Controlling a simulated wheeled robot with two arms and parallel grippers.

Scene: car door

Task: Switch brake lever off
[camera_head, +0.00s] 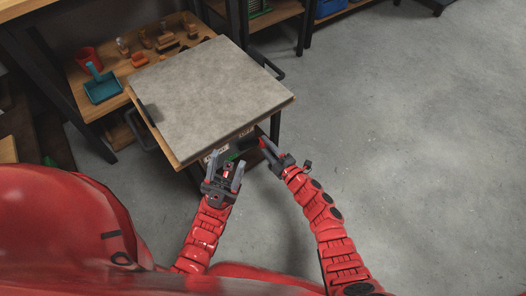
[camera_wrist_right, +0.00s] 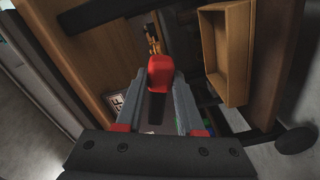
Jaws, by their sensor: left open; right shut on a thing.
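The brake lever, with a red grip (camera_wrist_right: 160,72) and a dark and orange shaft, shows in the right wrist view. My right gripper (camera_wrist_right: 160,90) is shut on its red grip, one finger on each side. In the head view my right gripper (camera_head: 268,149) is at the front right corner of the grey-topped table, where its hold is too small to make out. My left gripper (camera_head: 226,174) is open and empty near the table's front edge. A white label (camera_wrist_right: 116,103), probably reading OFF, lies left of the lever.
The grey-topped table (camera_head: 210,95) stands ahead of both arms. Behind it, a wooden bench (camera_head: 120,68) holds a red cup (camera_head: 86,58), a teal dustpan (camera_head: 102,88) and several small items. A wooden compartment (camera_wrist_right: 225,60) is right of the lever. The floor to the right is clear.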

